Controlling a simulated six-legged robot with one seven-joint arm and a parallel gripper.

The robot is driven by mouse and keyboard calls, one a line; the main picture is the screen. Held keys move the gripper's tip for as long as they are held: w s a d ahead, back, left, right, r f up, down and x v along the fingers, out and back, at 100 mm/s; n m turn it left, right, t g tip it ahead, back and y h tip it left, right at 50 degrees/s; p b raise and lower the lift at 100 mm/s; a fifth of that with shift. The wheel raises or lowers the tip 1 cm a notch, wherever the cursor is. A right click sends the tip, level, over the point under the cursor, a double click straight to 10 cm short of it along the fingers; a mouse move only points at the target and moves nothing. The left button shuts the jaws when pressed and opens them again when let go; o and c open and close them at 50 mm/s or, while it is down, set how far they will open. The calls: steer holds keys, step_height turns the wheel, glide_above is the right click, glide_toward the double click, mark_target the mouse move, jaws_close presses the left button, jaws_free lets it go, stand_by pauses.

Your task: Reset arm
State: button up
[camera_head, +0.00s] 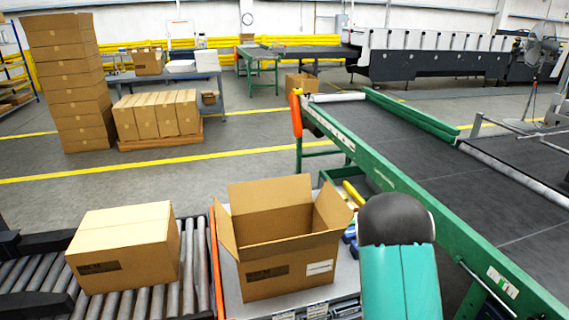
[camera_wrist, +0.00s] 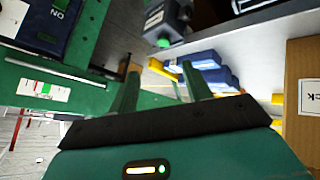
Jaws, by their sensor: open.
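My teal arm with a dark rounded joint (camera_head: 398,220) rises at the bottom right of the head view, in front of the green-framed conveyor. My gripper is hidden in that view. In the wrist view my gripper (camera_wrist: 162,82) shows two green fingers apart, with nothing visible between them. Beyond the fingers are blue items (camera_wrist: 200,68) with yellow parts on a pale surface, apparently the worktable. An open cardboard box (camera_head: 285,265) stands upright with its flaps up on the worktable, left of my arm. Its side seems to show at the right edge of the wrist view (camera_wrist: 303,110).
A closed carton (camera_head: 125,250) sits on the roller conveyor (camera_head: 200,280) at left. The green-framed belt conveyor (camera_head: 425,145) runs close along my arm's right. Stacked cartons (camera_head: 75,85) and a pallet of boxes (camera_head: 158,115) stand farther back. Open floor (camera_head: 150,190) lies between.

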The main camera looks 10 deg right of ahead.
steer(key=s+a+r+n+t+y, duration=0.1)
steer(key=s+a+r+y, duration=0.15)
steer(key=a+r, duration=0.8)
steer(key=s+a+r+n+t+y, duration=0.15)
steer(key=a+r+y, duration=0.25)
steer(key=a+r, duration=0.65)
steer(key=s+a+r+g, duration=0.1)
steer(key=s+a+r, duration=0.1)
steer(key=s+r, duration=0.4)
steer(key=s+a+r+n+g, duration=0.1)
steer(key=s+r, duration=0.6)
steer(key=s, duration=0.8)
steer(key=shift+s+a+r, duration=0.15)
steer(key=shift+s+a, duration=0.05)
steer(key=shift+a, duration=0.55)
steer(key=shift+n+g, duration=0.25)
steer(key=shift+c, duration=1.4)
steer(key=shift+d, duration=0.15)
